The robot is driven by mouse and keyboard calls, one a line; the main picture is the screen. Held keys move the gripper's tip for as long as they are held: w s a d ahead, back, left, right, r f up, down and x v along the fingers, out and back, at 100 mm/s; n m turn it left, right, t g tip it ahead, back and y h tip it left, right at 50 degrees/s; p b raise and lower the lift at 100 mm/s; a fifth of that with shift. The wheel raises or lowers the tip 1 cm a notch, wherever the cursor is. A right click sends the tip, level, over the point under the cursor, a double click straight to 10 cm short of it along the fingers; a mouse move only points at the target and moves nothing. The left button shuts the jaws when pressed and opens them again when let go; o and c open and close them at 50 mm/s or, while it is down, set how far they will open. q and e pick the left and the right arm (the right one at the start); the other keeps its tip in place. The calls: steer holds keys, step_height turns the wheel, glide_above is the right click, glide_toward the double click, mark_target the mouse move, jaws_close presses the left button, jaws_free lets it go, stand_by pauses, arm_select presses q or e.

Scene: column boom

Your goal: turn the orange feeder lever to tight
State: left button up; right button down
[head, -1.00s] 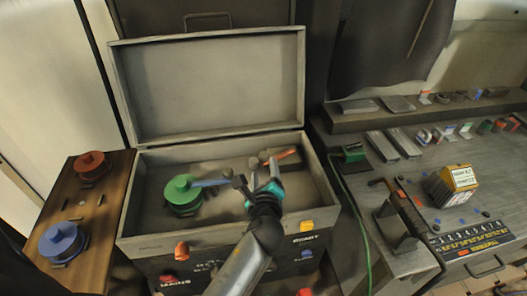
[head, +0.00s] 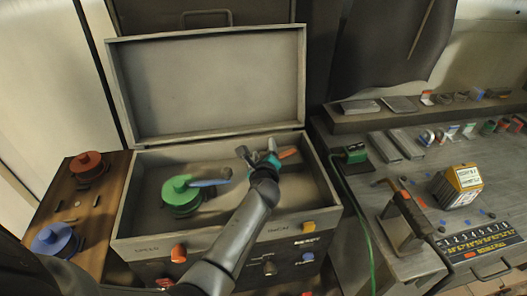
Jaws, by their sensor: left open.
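The orange feeder lever (head: 287,154) shows as a short orange bar at the right of the open grey box, partly hidden behind my gripper. My left gripper (head: 258,154) is open, just left of the lever, with its fingers pointing toward the back of the box. I cannot tell whether it touches the lever. The lever's pivot and any tight marking are hidden or too small to read. My right gripper is out of view.
A green spool (head: 181,194) with a blue bar (head: 209,183) sits in the box (head: 222,92), left of my gripper. Red (head: 87,166) and blue (head: 55,238) spools stand on a wooden board at left. A cluttered workbench (head: 405,171) stands at right.

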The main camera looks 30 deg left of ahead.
arm_select(q)
steer(key=shift+c, duration=0.3)
jaws_close()
stand_by(1.1)
